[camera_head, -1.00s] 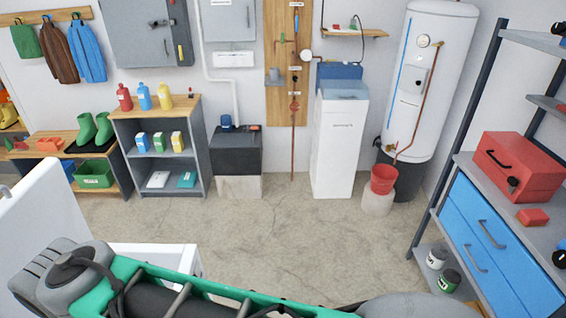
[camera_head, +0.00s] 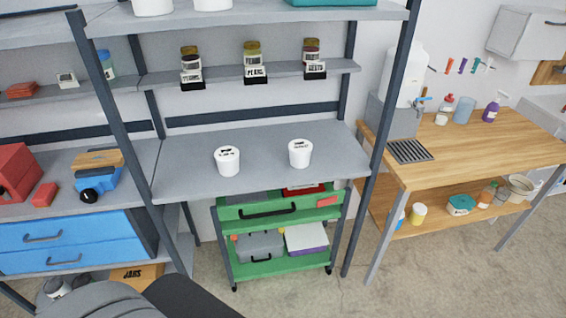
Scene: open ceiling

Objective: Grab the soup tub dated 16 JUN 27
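Two white tubs with dark print on their lids stand upright on the grey middle shelf (camera_head: 185,183). The left tub (camera_head: 228,161) is nearer the shelf's front edge. The right tub (camera_head: 300,153) is a little farther back. The print is too small to read, so I cannot tell which one bears 16 JUN 27. Parts of two more white containers (camera_head: 152,6) (camera_head: 213,3) show on the top shelf, cut off by the frame. My gripper is not in view; only part of my dark arm shows at the bottom left.
Several labelled jars (camera_head: 254,62) stand on a narrow ledge above the tubs. A green cart (camera_head: 275,262) is below the shelf. Dark uprights flank the shelf. A wooden bench (camera_head: 470,140) is right, blue drawers (camera_head: 70,240) left. Shelf around the tubs is clear.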

